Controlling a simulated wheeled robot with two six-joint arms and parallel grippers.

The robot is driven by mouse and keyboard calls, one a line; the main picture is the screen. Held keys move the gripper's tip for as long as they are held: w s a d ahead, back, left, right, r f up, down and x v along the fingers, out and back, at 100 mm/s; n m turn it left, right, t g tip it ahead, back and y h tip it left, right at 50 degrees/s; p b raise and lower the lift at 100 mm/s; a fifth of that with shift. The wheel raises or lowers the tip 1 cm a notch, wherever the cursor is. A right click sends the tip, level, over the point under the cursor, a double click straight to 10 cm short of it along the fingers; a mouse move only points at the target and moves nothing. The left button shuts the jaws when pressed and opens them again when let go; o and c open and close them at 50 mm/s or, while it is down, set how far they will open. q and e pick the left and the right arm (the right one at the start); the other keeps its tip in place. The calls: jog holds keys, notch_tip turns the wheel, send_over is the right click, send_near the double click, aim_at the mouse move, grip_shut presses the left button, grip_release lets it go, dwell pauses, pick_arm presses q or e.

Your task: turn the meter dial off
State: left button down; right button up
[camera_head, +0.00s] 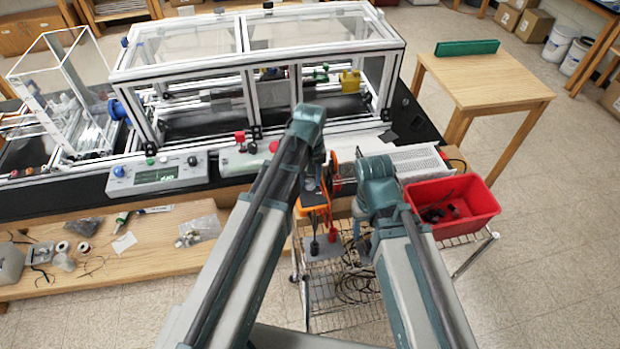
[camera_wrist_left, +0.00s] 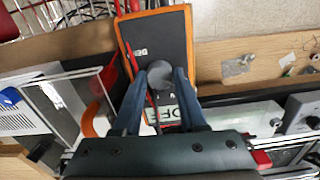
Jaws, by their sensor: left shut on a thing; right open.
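The meter (camera_head: 312,201) is a dark, orange-rimmed box in the middle of the head view, partly hidden by my left arm. It also shows in the left wrist view (camera_wrist_left: 160,40), face towards the camera. Its round grey dial (camera_wrist_left: 160,72) sits between the fingers of my left gripper (camera_wrist_left: 161,80), which is shut on it. A pale display with dark characters (camera_wrist_left: 164,114) shows partly between the fingers. In the head view my left gripper (camera_head: 322,180) is at the meter. My right gripper (camera_head: 362,246) is open and empty, to the right of the meter.
A wire cart (camera_head: 330,318) with black cables stands below the meter. A red bin (camera_head: 478,200) is at the right. The framed enclosure (camera_head: 250,55) stands behind on the black bench, with a grey control box (camera_head: 157,174) at its front.

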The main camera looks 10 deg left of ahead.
aim_at(310, 182)
dwell(0.3)
pick_arm(q)
jog(key=shift+c, duration=2.2)
grip_release()
jog(key=shift+r, duration=0.1)
notch_tip(310, 182, up, 14)
jog(key=p, duration=1.4)
jog(key=shift+f, duration=0.25)
